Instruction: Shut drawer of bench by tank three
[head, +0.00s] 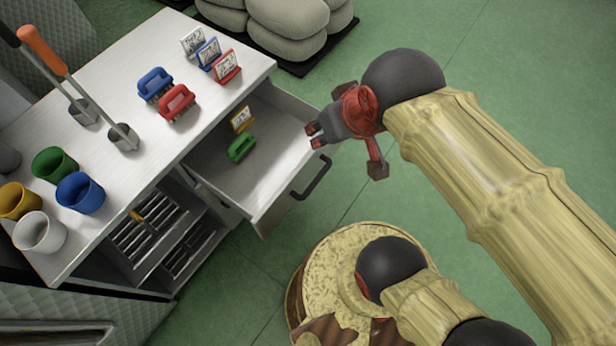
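The bench (120,165) has a light top and stands at the left in the head view. Its drawer (270,180) is pulled open toward the lower right, with a dark bar handle (313,178) on its front. A green brush or clamp-like piece (241,149) and a yellow-framed card (241,119) are inside the drawer. My gripper (313,135) is by the drawer's far right corner, above or beside the front panel; I cannot tell whether it touches. Its two fingertips appear slightly apart with nothing between them. No tank shows clearly.
Lower open shelves (150,235) hold slotted racks. Grey sacks (290,25) lie behind the bench.

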